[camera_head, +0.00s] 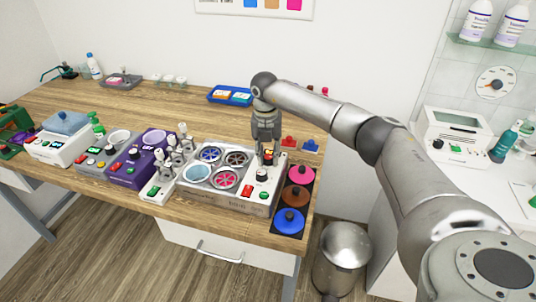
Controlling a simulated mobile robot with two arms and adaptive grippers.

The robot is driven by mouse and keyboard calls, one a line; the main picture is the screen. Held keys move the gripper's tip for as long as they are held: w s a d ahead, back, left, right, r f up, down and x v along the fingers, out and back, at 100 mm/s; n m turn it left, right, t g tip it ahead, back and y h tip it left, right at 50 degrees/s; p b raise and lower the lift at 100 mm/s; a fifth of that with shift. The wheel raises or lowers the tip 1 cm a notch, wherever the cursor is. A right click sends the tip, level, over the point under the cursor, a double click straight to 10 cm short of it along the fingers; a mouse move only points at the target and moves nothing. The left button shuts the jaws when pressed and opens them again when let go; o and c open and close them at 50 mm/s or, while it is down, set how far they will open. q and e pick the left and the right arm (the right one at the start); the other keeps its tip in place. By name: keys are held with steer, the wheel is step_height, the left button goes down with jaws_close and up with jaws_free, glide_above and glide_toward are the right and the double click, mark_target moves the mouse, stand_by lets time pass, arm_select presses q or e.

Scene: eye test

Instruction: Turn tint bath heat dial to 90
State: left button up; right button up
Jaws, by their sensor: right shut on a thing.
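The tint bath (222,172) is a grey box on the wooden table with several round wells and a white control panel (254,187) at its right end. A black dial (262,175) stands on the panel, with a small dark knob below it. My right gripper (268,157) points down over the far part of the panel, shut at a small control there. Its fingers hide most of that control; a bit of red shows between them. The dial labels and settings are too small to read. My left gripper is not in view.
Pink, brown and blue lidded pots (290,221) stand right of the bath. A white unit with several upright metal pieces (163,182) and a purple device (143,168) stand left. A blue tray (230,96) lies behind. A metal bin (341,260) stands on the floor.

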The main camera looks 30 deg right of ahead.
mark_target(267, 156)
steer(key=shift+r, duration=0.1)
steer(key=o, duration=1.1)
steer(key=shift+c, duration=0.2)
step_height(267, 156, up, 12)
steer(key=shift+w+a, duration=0.15)
